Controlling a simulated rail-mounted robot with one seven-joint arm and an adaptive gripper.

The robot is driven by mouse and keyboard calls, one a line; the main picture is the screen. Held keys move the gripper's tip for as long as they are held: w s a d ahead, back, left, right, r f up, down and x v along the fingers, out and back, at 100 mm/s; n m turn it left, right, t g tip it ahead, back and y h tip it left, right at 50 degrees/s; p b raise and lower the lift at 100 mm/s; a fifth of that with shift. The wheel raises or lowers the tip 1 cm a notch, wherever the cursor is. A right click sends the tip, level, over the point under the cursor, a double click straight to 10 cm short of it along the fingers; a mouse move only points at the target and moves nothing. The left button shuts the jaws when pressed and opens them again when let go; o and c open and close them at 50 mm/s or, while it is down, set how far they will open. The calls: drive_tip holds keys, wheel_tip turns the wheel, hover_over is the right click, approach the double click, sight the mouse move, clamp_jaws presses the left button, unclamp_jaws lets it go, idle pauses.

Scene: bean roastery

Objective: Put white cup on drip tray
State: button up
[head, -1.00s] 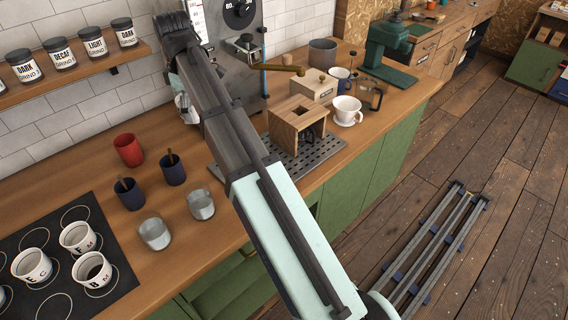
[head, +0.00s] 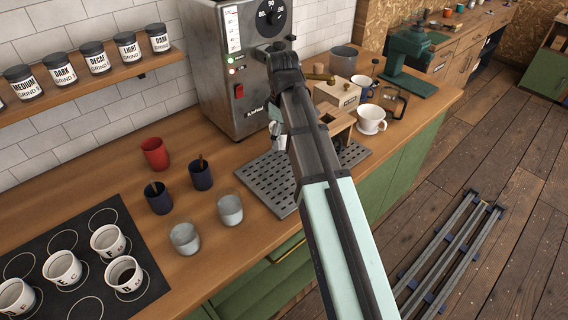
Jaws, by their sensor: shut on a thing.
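The drip tray (head: 262,184) is a dark perforated plate on the counter in front of the grey coffee machine. My gripper (head: 279,143) is above the tray's far part, in front of the machine, and my arm hides most of it. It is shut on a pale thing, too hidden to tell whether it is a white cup. A white cup (head: 371,118) stands upright on a saucer right of the tray. Several white lettered cups (head: 108,242) stand on the black mat at the lower left.
The coffee machine (head: 222,95) stands behind the tray. A wooden box (head: 337,120) is at the tray's right end. A red cup (head: 155,153), dark blue cups (head: 200,174) and glass-like grey cups (head: 230,209) stand left of it. The tray's left part is clear.

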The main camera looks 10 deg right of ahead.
sight(283, 172)
wheel_tip(283, 172, down, 12)
drive_tip(key=shift+f+p, duration=0.15)
drive_tip(key=shift+p, duration=0.9)
drive_tip(key=shift+f, duration=0.2)
drive_tip(key=o, duration=1.3)
drive_tip(key=shift+c, duration=0.2)
wheel_tip(283, 172, up, 12)
drive_tip(key=shift+r+b, duration=0.2)
drive_tip(key=shift+b, duration=0.9)
